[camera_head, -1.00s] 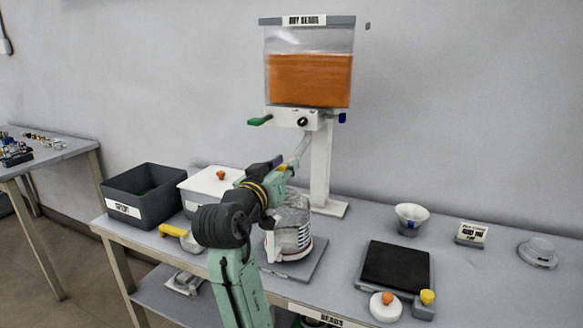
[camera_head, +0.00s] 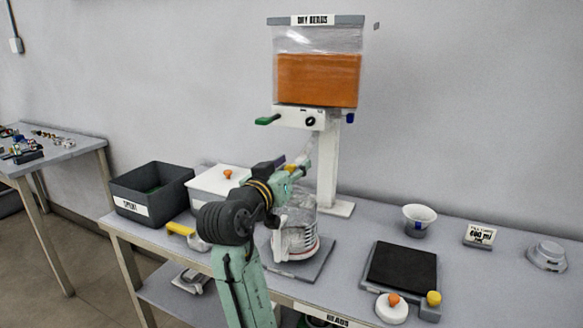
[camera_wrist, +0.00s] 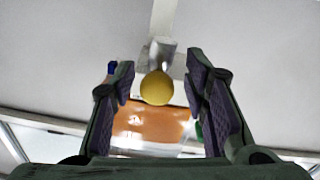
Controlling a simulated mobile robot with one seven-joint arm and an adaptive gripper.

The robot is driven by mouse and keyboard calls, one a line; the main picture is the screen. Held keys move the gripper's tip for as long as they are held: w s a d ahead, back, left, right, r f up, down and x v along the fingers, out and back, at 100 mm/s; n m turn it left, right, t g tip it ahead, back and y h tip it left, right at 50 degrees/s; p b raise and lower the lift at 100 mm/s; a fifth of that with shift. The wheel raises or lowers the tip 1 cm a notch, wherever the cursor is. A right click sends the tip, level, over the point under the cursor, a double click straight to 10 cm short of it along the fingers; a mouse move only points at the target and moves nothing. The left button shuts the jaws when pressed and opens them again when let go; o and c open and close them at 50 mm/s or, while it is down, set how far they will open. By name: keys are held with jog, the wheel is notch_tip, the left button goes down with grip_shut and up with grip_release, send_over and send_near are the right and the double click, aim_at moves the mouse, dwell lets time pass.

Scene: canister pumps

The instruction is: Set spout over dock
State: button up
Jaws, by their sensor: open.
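The bead dispenser (camera_head: 318,78) has a clear hopper filled with orange beads. Its spout (camera_head: 309,150) is a thin pale tube hanging below the valve block, partly hidden by my gripper. In the wrist view the grey spout (camera_wrist: 160,54) ends in a round yellow knob (camera_wrist: 156,88). My gripper (camera_wrist: 158,68) is open, with its fingers apart on either side of the knob; I see no contact. In the head view my gripper (camera_head: 298,170) is at the spout's lower end. A clear jug (camera_head: 297,236) stands below on a dark square plate (camera_head: 316,262); I cannot tell whether this plate is the dock.
A dark bin (camera_head: 150,186) and a white box with an orange knob (camera_head: 214,184) stand left. A yellow-handled scoop (camera_head: 186,233) lies in front. A black-topped scale (camera_head: 402,268), a white cup (camera_head: 418,219) and a sign (camera_head: 480,235) are right.

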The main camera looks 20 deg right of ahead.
jog(key=v, duration=1.2)
